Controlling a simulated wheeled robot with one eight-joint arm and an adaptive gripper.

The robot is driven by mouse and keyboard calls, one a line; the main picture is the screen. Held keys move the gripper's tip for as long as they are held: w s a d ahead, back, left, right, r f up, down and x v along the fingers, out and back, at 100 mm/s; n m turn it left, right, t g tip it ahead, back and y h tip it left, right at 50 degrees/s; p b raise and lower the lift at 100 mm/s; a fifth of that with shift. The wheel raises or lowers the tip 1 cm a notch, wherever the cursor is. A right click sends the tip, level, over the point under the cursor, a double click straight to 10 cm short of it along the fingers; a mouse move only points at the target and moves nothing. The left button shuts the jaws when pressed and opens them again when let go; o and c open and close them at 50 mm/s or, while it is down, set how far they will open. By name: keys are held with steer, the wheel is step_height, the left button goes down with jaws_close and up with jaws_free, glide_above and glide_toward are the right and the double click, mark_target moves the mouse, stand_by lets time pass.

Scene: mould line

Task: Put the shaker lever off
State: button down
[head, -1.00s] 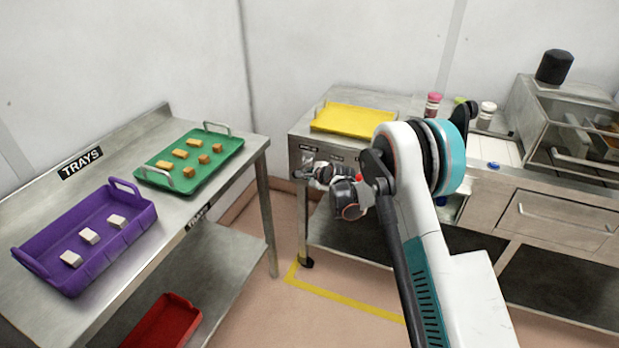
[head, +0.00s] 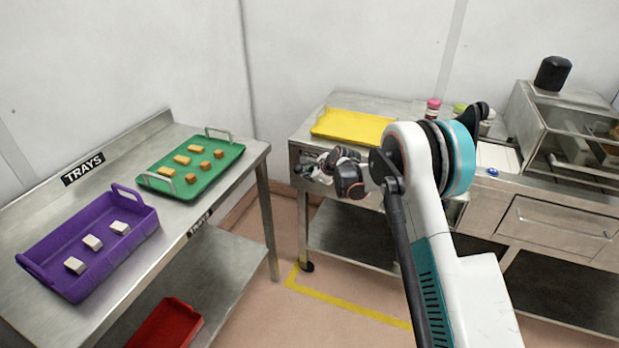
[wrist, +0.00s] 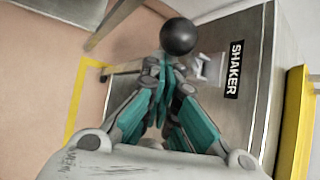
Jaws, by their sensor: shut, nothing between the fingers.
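The shaker is the steel unit at the middle right of the head view, with a front panel (head: 296,157). Its black "SHAKER" label (wrist: 234,69) shows in the wrist view. The shaker lever's round black knob (wrist: 178,36) is right at my fingertips in the wrist view; I cannot tell whether they touch it. A pale bracket (wrist: 208,70) sits on the panel beside the label. My gripper (wrist: 167,66) is shut with nothing between its fingers. In the head view my gripper (head: 312,167) is at the panel's left part, where my arm hides much of the lever.
A yellow tray (head: 350,127) lies on the shaker's top. At left, a steel table (head: 170,215) bears a green tray (head: 226,157) and a purple tray (head: 150,216), both with small blocks. A red tray (head: 178,322) is on its lower shelf. Floor between is clear.

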steer(key=v, duration=1.2)
stand_by(0.4)
steer(key=s+d+r+n+h, duration=0.1)
steer(key=s+d+r+n, duration=0.4)
steer(key=s+r, duration=0.5)
steer(key=s+d+r+n+h, duration=0.2)
steer(key=s+d+r+n, duration=0.3)
steer(key=s+r, duration=0.5)
steer(key=s+d+f+n+h, duration=0.1)
steer(key=s+d+n, duration=0.1)
steer(key=s, duration=0.7)
steer(key=s+d+f+n, duration=0.1)
steer(key=s+d+n, duration=0.2)
steer(key=s, duration=0.6)
steer(key=s+d+f+n+h, duration=0.1)
steer(key=s+d+f+n, duration=0.1)
steer(key=s+n, duration=0.3)
steer(key=s+d, duration=0.1)
steer(key=s, duration=0.3)
steer(key=shift+s+d+h, duration=0.2)
steer(key=shift+d+h, duration=0.05)
steer(key=shift+h, duration=0.05)
steer(key=shift+d+r, duration=0.1)
